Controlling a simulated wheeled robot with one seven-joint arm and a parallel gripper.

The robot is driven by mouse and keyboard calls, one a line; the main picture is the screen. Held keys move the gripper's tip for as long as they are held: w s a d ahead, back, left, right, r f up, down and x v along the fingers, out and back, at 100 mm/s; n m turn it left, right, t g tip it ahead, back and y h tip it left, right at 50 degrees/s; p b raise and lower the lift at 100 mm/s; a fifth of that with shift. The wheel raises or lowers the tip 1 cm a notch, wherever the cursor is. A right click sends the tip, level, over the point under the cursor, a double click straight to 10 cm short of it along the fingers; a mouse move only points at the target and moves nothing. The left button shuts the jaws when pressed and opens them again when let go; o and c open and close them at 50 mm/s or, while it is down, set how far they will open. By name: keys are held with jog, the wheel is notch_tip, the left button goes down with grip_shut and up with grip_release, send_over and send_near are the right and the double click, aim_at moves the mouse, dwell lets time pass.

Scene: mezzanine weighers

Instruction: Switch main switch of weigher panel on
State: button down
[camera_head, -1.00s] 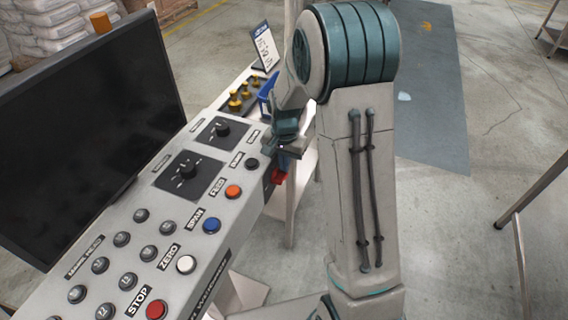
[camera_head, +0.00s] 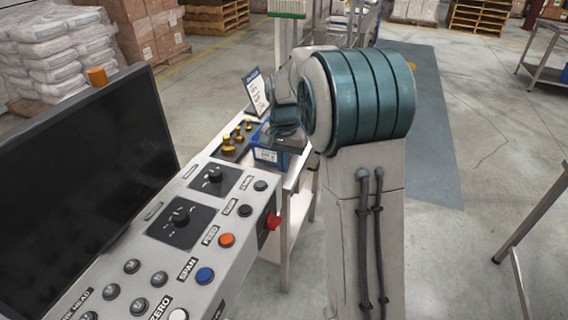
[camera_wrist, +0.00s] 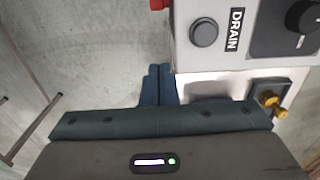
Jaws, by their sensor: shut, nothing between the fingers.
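The weigher panel (camera_head: 196,230) is a grey sloped console at the left in the head view. A red switch (camera_head: 273,221), which looks like the main switch, sticks out of its right end face. In the wrist view only a bit of red (camera_wrist: 159,4) shows at the top edge, beside the panel corner with the DRAIN button (camera_wrist: 204,33). The switch's setting cannot be told. My gripper (camera_wrist: 160,72) is shut and empty, beside the panel end and apart from the switch. In the head view my wrist hangs beyond the panel's far end and its fingertips are not clear.
A dark screen (camera_head: 85,175) stands behind the panel. A blue bin (camera_head: 266,157), yellow weights (camera_head: 228,143) and a sign (camera_head: 256,92) are on a stand past the panel's far end. A metal-framed table (camera_head: 530,215) is at the right. Grey floor lies between.

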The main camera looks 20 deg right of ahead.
dwell(0.4)
jog(key=m+g+b, duration=0.1)
jog(key=m, duration=0.5)
jog(key=m+g+y+b, duration=0.1)
jog(key=m+b, duration=0.1)
jog(key=m, duration=0.4)
jog(key=d+m+g+y+b, duration=0.1)
jog(key=m, duration=0.5)
jog(key=shift+s, duration=0.1)
send_near(279, 218)
jog(key=x, duration=0.6)
jog(key=shift+s+f+p, duration=0.1)
jog(key=shift+f+p, duration=0.25)
jog(key=shift+f, duration=0.05)
